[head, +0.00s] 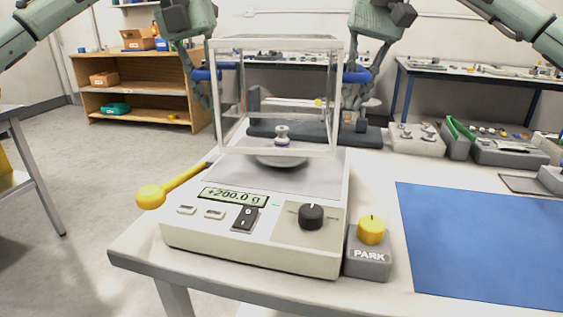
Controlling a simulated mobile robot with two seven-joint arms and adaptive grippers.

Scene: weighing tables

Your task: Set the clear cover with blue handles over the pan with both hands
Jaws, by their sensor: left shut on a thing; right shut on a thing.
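The clear cover (277,44) is an upright see-through box with pale edges and a blue handle on each side. My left gripper (206,74) is shut on the left blue handle (228,66). My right gripper (357,75) is shut on the right blue handle (350,77). The round metal pan (282,160) is on the white scale (180,230), with a small metal weight (282,136) standing on it. The cover's lower front edge crosses just above the pan's front part in the picture, and the pan shows below it. The cover looks level and held up.
The scale's display (233,197) reads +200.0 g. A yellow-ended lever (152,196) sticks out left of the scale. A grey PARK block with a yellow knob (371,230) stands at its right. A blue mat (480,240) lies bare further right. Grey trays (417,140) stand behind.

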